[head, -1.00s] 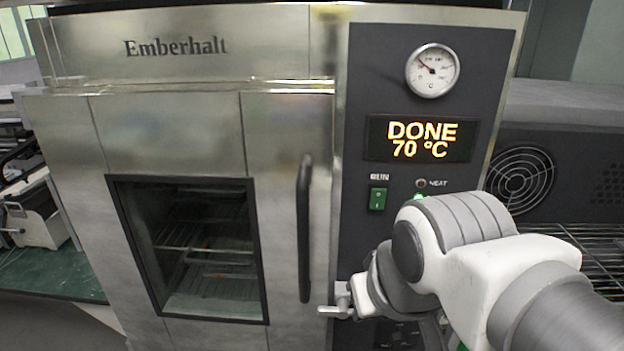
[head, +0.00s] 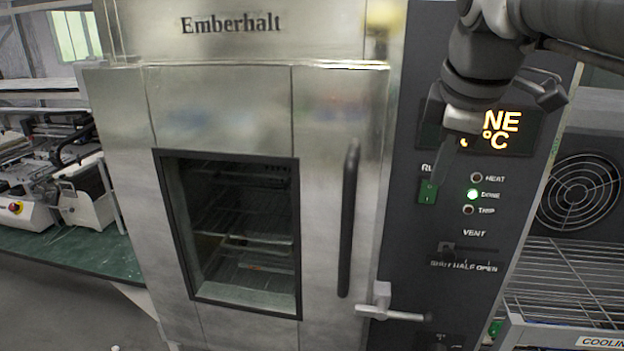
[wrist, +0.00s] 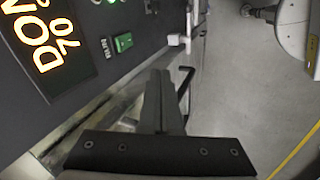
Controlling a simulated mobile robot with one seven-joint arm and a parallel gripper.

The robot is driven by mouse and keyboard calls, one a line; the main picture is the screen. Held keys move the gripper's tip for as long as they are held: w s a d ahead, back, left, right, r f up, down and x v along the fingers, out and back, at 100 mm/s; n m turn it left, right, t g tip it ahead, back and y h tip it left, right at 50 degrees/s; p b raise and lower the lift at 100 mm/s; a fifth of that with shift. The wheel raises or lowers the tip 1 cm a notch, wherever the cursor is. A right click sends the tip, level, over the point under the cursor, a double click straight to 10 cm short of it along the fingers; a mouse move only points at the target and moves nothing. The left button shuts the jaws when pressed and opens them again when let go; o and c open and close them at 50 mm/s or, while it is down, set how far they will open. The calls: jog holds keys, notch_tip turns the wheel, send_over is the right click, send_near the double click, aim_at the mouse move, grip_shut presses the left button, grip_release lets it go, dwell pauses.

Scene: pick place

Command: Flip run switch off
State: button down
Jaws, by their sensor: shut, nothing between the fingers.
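The green run switch (head: 428,191) sits on the dark control panel (head: 408,250) of the steel Emberhalt oven, below the display. It also shows in the wrist view (wrist: 123,42), left of and beyond my fingertips. My gripper (head: 440,160) hangs in front of the panel just above the switch in the head view, with its fingers shut and empty. The shut fingers also show in the wrist view (wrist: 160,74). They look apart from the switch. I cannot tell which way the rocker is tipped. My gripper hides part of the display (head: 500,131) and the RUN label.
A green lamp (head: 472,194) marked DONE is lit. The oven door is closed, with a dark vertical handle (head: 348,220) and a metal latch lever (head: 390,309) near the panel. A wire rack (head: 570,280) stands at right. The vent slider (head: 447,248) lies below the switch.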

aim_at(432, 186)
jog(key=shift+w+d+r+n+b, duration=0.25)
jog(key=shift+w+d+n, duration=0.25)
jog(key=shift+n, duration=0.1)
jog(key=shift+w+d+r+n+b, duration=0.2)
jog(key=shift+w+d+n, duration=0.3)
jog(key=shift+n, duration=0.1)
jog(key=x, duration=0.3)
jog(key=w+x, duration=0.1)
jog(key=x, duration=0.3)
jog(key=w+r+x, duration=0.1)
jog(key=x, duration=0.3)
jog(key=shift+w+d+r, duration=0.1)
jog(key=shift+d, duration=0.25)
jog(key=shift+w+d, duration=0.15)
jog(key=shift+w, duration=0.4)
